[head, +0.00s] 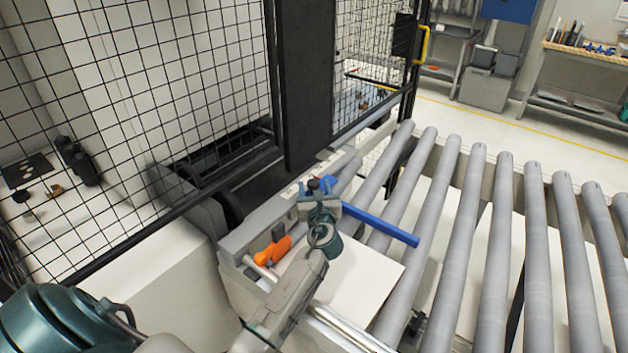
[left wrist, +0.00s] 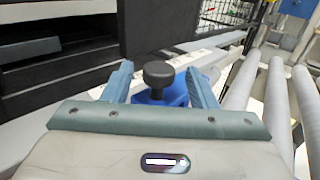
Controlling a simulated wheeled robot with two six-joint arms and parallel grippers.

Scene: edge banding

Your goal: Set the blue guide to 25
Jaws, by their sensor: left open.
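The blue guide (head: 381,225) is a long blue bar reaching over the grey rollers in the head view. Its blue block with a black knob (left wrist: 159,76) shows in the left wrist view. My left gripper (head: 321,190) is open, its fingers on either side of the knob and block. In the left wrist view the fingers of my left gripper (left wrist: 160,80) stand apart from the knob. A pale scale strip (left wrist: 190,58) runs behind the block; its numbers are too small to read. My right gripper is not in view.
A black mesh fence (head: 170,90) and dark post (head: 303,80) stand behind. The roller conveyor (head: 480,230) extends right, with its rollers clear. A workbench (head: 580,55) stands far right.

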